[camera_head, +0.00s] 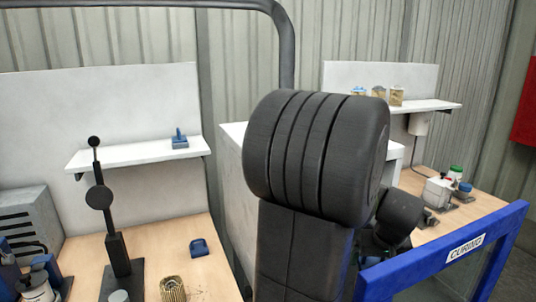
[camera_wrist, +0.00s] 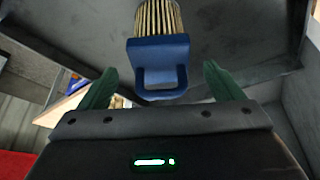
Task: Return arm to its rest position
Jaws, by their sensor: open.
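My gripper (camera_wrist: 160,70) shows in the wrist view with its two green fingers spread apart and nothing gripped. A filter cartridge (camera_wrist: 158,18) with tan pleats and a blue cap with a loop handle (camera_wrist: 161,77) is just ahead, centred between the fingers. Gaps show between the handle and both fingers. The cartridge's far end is cut off by the frame. In the head view, my dark arm fills the middle and my gripper cannot be made out.
A left bench (camera_head: 80,262) bears a black stand (camera_head: 117,250), a blue cap (camera_head: 199,248) and a pleated cartridge (camera_head: 173,289). Several cartridges (camera_head: 397,96) stand on the right shelf (camera_head: 432,106). A blue frame (camera_head: 400,268) labelled CURING stands at right front. Grey surfaces (camera_wrist: 250,35) surround the wrist view's cartridge.

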